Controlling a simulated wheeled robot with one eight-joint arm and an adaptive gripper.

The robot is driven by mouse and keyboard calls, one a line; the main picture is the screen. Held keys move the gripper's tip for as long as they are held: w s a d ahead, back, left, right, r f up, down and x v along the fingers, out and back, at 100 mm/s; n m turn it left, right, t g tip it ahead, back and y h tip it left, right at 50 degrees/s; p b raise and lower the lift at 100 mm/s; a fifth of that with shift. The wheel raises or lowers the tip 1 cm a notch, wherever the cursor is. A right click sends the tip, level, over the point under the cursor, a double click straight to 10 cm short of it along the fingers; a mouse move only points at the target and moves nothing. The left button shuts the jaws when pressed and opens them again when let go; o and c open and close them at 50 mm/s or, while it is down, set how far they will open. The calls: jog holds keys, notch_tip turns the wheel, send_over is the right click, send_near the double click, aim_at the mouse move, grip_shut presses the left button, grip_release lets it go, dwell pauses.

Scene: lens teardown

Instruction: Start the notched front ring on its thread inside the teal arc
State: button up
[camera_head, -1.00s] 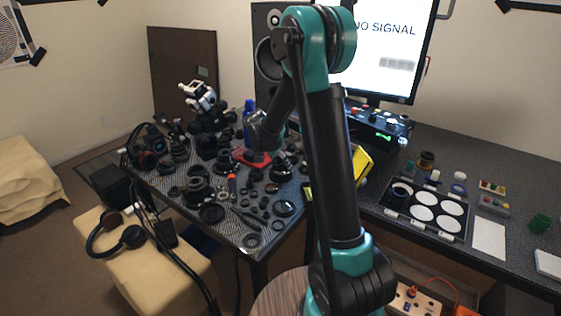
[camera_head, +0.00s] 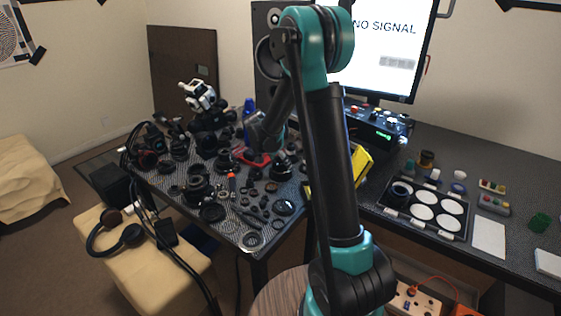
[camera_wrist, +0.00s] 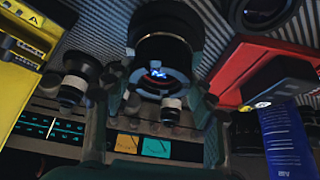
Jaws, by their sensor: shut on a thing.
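I cannot tell whether the ring touches the barrel. I cannot make out the teal arc. In the head view, the end of my arm is low over the table near the red tool, and the ring is hidden there.
A red thing (camera_wrist: 245,68) and a blue can (camera_wrist: 288,140) are close on the right of the wrist view. A yellow thing (camera_wrist: 30,55) is on the left. In the head view, many lens parts crowd the dark table (camera_head: 165,200) around my arm's end.

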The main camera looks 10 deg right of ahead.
jog(key=o, duration=1.2)
jog(key=shift+c, duration=0.2)
jog(key=v, duration=1.2)
jog(key=s+d+f+n+y, duration=0.1)
jog(key=s+d+f+n, duration=0.2)
jog(key=s, duration=0.6)
jog(key=s+d+f+n+y, duration=0.2)
jog(key=s+f+n, duration=0.1)
jog(key=s, duration=0.7)
jog(key=s+d+f+n+y, duration=0.1)
jog(key=s+d+f+n, duration=0.2)
jog(key=s, duration=0.7)
jog(key=shift+d+n+y, duration=0.3)
jog(key=shift+n, duration=0.3)
